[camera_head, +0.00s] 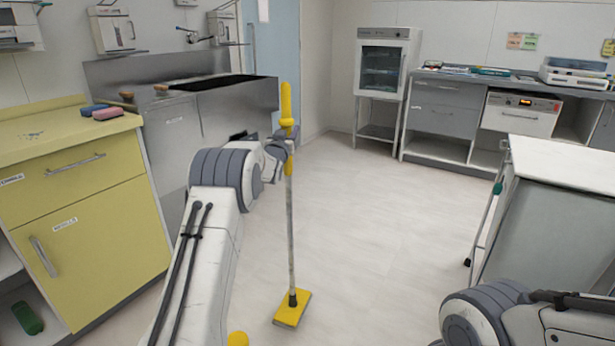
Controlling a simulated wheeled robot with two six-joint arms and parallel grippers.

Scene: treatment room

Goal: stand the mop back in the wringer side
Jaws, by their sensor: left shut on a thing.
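The mop has a yellow grip, a grey pole (291,230) and a flat yellow head (292,309). It stands nearly upright in front of me, left of the picture's middle. My left gripper (286,146) is shut on the upper part of the mop, at its yellow grip. I cannot tell whether the mop head touches the floor. I see no wringer that I can make out. A small yellow rounded thing (238,339) shows at the bottom edge, mostly cut off. My right arm shows at the bottom right, but its gripper is out of view.
A yellow cabinet (95,225) with sponges on top stands at the left, beside a steel sink unit (215,120). A white-topped cart (560,165) stands at the right. A glass-door cabinet (383,65) and a grey counter (445,108) line the back. The middle floor is clear.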

